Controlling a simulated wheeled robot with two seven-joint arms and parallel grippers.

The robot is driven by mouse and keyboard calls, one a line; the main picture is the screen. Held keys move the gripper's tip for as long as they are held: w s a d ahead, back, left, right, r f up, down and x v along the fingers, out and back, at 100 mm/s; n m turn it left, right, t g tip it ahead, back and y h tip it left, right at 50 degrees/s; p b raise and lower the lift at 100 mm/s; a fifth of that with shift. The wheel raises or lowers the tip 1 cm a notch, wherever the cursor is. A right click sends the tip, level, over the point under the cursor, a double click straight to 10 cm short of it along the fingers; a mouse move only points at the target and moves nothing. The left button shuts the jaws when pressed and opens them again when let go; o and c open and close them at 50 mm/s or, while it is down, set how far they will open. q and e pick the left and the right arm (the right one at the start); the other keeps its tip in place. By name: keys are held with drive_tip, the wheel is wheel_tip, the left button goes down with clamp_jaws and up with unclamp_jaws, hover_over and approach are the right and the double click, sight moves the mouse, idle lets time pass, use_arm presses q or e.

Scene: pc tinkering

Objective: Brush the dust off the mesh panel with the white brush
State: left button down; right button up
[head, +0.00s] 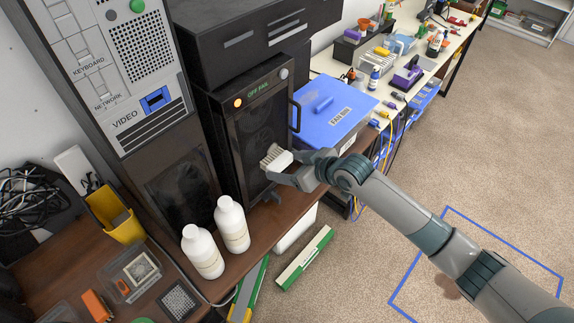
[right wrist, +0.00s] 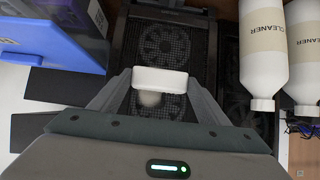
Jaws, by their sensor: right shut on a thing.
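My right gripper (head: 283,169) is shut on the white brush (head: 276,157), in front of the dark mesh panel (head: 262,122) of a black case. The bristles face the panel; I cannot tell whether they touch it. In the right wrist view the brush's white block (right wrist: 160,80) sits between both fingers, and the mesh panel (right wrist: 180,48) shows round fan shapes behind it. A pale, blurry round patch (right wrist: 150,99) shows below the block; I cannot tell if it is dust. My left gripper is not in view.
Two white cleaner bottles (head: 219,240) stand on the brown bench left of the brush. A blue fan bin (head: 336,112) is to the right. A tall cabinet (head: 135,60) with switches rises at the left. Open carpet (head: 460,130) lies at the right.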

drive_tip(key=shift+r+p, duration=0.65)
drive_tip(key=shift+r, duration=0.3)
drive_tip(key=shift+r+p, duration=0.65)
drive_tip(key=shift+r, duration=0.6)
drive_tip(key=shift+f, duration=0.1)
drive_tip(key=shift+f+b, duration=1.5)
drive_tip(key=shift+f, duration=0.9)
drive_tip(key=shift+f, duration=0.15)
drive_tip(key=shift+a+f+b, duration=0.1)
drive_tip(key=shift+f+b, duration=1.55)
drive_tip(key=shift+f, duration=0.65)
drive_tip(key=shift+r, duration=0.1)
drive_tip(key=shift+r+p, duration=2.25)
drive_tip(key=shift+r, duration=0.2)
